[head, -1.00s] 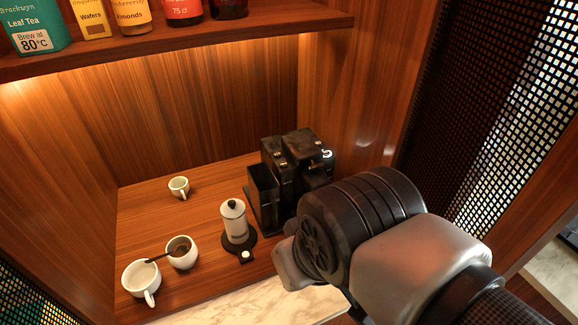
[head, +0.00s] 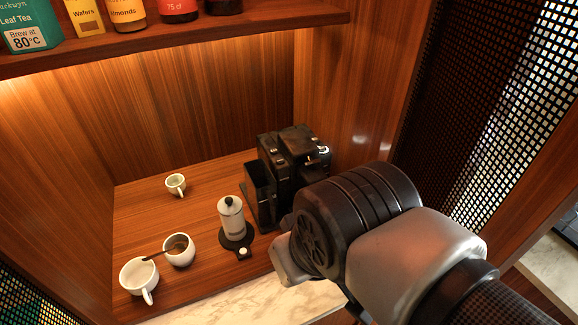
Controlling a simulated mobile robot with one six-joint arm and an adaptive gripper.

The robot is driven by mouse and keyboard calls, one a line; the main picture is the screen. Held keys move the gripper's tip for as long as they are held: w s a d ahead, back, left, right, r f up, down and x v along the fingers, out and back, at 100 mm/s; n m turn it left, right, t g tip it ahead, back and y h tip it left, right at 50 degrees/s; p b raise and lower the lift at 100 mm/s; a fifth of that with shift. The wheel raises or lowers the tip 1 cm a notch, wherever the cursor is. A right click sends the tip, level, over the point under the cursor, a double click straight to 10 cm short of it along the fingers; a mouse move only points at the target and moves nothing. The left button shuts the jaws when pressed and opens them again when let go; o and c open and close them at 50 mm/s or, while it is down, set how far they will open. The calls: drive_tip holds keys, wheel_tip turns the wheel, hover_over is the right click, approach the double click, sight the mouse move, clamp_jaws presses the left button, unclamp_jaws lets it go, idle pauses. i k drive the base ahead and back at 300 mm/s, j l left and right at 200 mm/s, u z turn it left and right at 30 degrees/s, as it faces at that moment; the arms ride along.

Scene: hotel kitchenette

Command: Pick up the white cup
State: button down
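Two white cups with handles stand upright on the wooden niche floor. The larger white cup (head: 138,275) is at the front left, its handle toward the front. A smaller white cup (head: 176,183) stands farther back. Between them, near the larger cup, is a white bowl (head: 180,256) with brown contents and a dark spoon leaning out over the larger cup. My arm reaches in from the lower right. Only a small part of my gripper end shows, left of the wrist, and its fingers are hidden. It is well to the right of all the cups.
A white and black milk frother or press (head: 231,216) stands on a dark round base in the middle. A black coffee machine (head: 288,170) stands at the back right, near my arm. A shelf (head: 200,38) with packages and bottles hangs above. Bare wood lies between the small cup and bowl.

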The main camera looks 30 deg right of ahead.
sight(138, 277)
drive_tip(key=k+j, duration=0.15)
drive_tip(key=j, duration=0.25)
drive_tip(key=k+j, duration=0.2)
drive_tip(key=j, duration=0.15)
drive_tip(key=k+j+z, duration=0.1)
drive_tip(key=j, duration=0.3)
drive_tip(key=k+j, duration=0.25)
drive_tip(key=j, duration=0.1)
